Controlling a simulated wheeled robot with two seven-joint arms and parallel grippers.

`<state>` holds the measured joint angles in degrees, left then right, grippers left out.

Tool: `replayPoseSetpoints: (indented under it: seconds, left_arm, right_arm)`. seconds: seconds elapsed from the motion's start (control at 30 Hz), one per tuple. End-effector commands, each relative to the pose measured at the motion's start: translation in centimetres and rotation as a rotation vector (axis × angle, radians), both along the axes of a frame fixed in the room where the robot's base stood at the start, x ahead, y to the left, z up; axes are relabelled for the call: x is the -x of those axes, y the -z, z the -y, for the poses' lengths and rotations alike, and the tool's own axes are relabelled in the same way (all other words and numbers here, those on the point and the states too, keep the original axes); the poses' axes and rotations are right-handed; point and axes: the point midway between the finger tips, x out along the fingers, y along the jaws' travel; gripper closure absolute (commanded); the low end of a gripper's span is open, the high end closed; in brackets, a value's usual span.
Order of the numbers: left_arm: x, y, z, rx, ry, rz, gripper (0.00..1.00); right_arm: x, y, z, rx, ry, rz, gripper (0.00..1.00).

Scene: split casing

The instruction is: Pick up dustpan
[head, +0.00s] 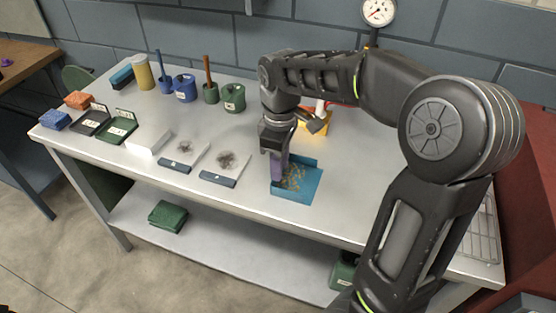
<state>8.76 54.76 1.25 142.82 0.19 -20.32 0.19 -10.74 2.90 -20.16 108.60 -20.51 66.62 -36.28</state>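A flat blue pan (308,185) with low raised sides, which looks like the dustpan, lies on the grey workbench right of centre. Yellowish bits are scattered in it. My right gripper (276,152) points down at the pan's left side. My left gripper is not in view.
Two white plates (223,163) with dark fluffy piles and blue strips lie left of the pan, beside a white block (148,141). Blue and green pots (234,97) stand behind. A yellow item (317,122) sits behind my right wrist. A wire rack (482,230) lies at right.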

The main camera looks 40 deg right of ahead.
Motion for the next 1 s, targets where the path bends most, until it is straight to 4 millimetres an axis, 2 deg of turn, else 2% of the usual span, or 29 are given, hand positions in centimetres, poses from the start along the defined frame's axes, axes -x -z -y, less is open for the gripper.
replayPoseSetpoints:
  seconds: [0.3, 0.6, 0.87, 1.0]
  left_arm:
    - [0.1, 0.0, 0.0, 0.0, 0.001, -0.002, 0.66]
    - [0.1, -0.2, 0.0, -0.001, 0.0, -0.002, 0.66]
    - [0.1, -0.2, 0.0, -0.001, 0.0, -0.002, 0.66]
    - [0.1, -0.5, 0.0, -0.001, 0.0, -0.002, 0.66]
  right_arm:
    - [0.0, 0.1, 0.0, 0.0, 0.0, -0.001, 0.71]
    - [0.1, 2.6, 0.0, 0.0, 0.0, -0.004, 0.71]
    - [0.1, 2.7, 0.0, 0.0, 0.0, -0.001, 0.71]
    - [0.1, 3.3, 0.1, 0.0, 0.0, -0.004, 0.71]
